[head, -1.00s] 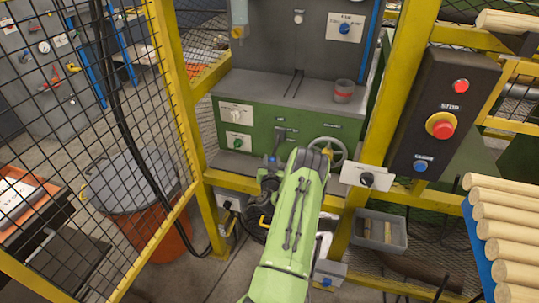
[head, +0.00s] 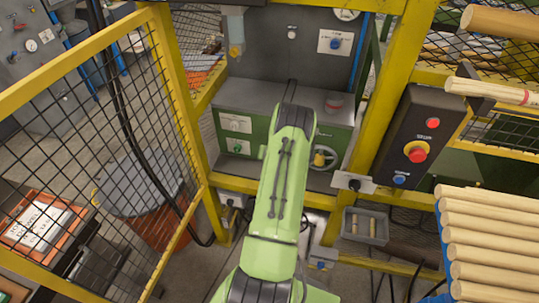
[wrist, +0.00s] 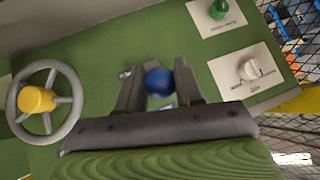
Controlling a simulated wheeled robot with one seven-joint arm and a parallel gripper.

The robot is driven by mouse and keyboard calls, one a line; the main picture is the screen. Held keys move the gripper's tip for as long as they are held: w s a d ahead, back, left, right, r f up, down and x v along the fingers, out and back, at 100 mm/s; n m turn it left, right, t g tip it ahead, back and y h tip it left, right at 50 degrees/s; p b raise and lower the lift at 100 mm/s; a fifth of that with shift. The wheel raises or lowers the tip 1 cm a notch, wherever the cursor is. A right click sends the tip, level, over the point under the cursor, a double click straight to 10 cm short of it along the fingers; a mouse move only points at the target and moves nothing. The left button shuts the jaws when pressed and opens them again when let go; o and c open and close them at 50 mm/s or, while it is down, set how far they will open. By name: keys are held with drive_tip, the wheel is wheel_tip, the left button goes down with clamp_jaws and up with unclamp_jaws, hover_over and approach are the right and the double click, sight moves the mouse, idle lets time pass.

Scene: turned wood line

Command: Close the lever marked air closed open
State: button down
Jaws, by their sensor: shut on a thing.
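A blue ball knob (wrist: 158,82), apparently the end of a lever on the green machine panel, sits between the two fingers of my gripper (wrist: 159,88) in the wrist view. The gripper is shut on this knob. The rest of the lever is mostly hidden by the fingers and the knob, and its marking cannot be read. In the head view my green arm reaches across the green cabinet (head: 325,134) and hides the gripper and the knob.
A grey handwheel with a yellow hub (wrist: 38,100) is left of the gripper. A white knob (wrist: 249,69) and a green knob (wrist: 218,10) sit on plates to the right. Yellow frame posts (head: 385,100) and mesh fencing flank the cabinet.

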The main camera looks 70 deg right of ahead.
drive_tip(key=shift+w+d+r+b, duration=0.1)
drive_tip(key=shift+d+r+b, duration=0.2)
drive_tip(key=shift+r, duration=0.35)
drive_tip(key=shift+w+d+r+b, duration=0.1)
drive_tip(key=shift+d+r+b, duration=0.2)
drive_tip(key=shift+r, duration=0.4)
drive_tip(key=c, duration=0.8)
unclamp_jaws()
drive_tip(key=shift+o, duration=0.2)
drive_tip(key=shift+s, duration=0.1)
drive_tip(key=v, duration=1.5)
drive_tip(key=shift+a+b, duration=0.4)
drive_tip(key=shift+b, duration=0.05)
drive_tip(key=shift+s, duration=0.15)
